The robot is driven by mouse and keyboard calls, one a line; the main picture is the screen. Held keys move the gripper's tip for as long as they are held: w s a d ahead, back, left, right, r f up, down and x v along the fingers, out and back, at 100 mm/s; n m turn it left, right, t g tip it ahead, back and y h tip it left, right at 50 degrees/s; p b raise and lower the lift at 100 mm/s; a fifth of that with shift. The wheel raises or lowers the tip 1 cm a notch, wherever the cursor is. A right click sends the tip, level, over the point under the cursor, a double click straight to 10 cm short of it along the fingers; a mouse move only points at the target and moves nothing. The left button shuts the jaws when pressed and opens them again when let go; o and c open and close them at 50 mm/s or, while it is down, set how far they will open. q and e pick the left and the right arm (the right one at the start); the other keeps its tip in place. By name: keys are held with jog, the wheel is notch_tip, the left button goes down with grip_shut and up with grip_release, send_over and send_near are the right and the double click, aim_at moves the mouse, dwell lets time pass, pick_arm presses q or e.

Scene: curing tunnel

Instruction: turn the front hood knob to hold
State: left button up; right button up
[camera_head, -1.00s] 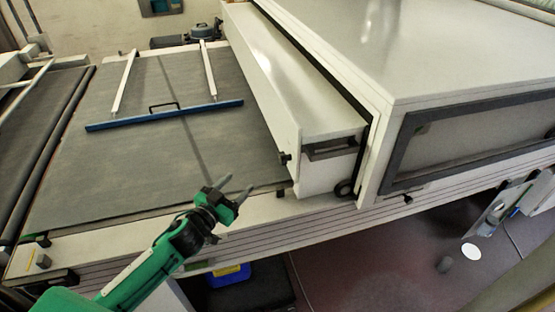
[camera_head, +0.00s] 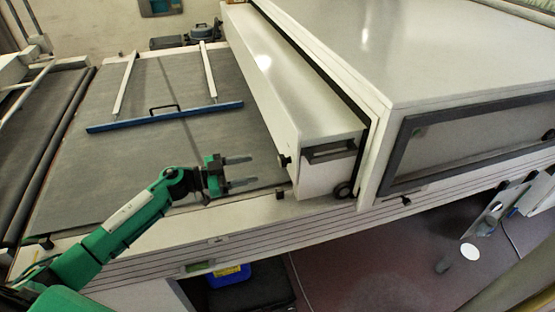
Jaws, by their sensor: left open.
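The white hood (camera_head: 292,88) stands over the right end of the grey belt. A small black knob (camera_head: 284,160) sits at the near end of the hood's left face; its pointer setting is too small to read. My green left gripper (camera_head: 252,170) is open and empty, left of this knob. Its two grey fingers point right, one above the other in the picture, with a gap between the fingertips and the knob. My right gripper does not show.
A blue bar with a black handle (camera_head: 165,113) lies across the belt (camera_head: 190,150). A black block (camera_head: 280,194) sits on the near rail below the knob. A round black fitting (camera_head: 344,189) is at the hood's lower corner. A windowed white housing (camera_head: 400,70) fills the right.

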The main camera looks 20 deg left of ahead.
aim_at(280, 162)
pick_arm(q)
jog(key=p+x, duration=0.2)
jog(key=x, duration=0.6)
jog(key=shift+w+d+r, duration=0.15)
jog(key=shift+w+d, duration=0.1)
jog(key=shift+d, duration=0.05)
jog(key=shift+w+d+p, duration=0.25)
jog(key=shift+d+p, duration=0.05)
jog(key=shift+d, duration=0.05)
jog(key=c, duration=1)
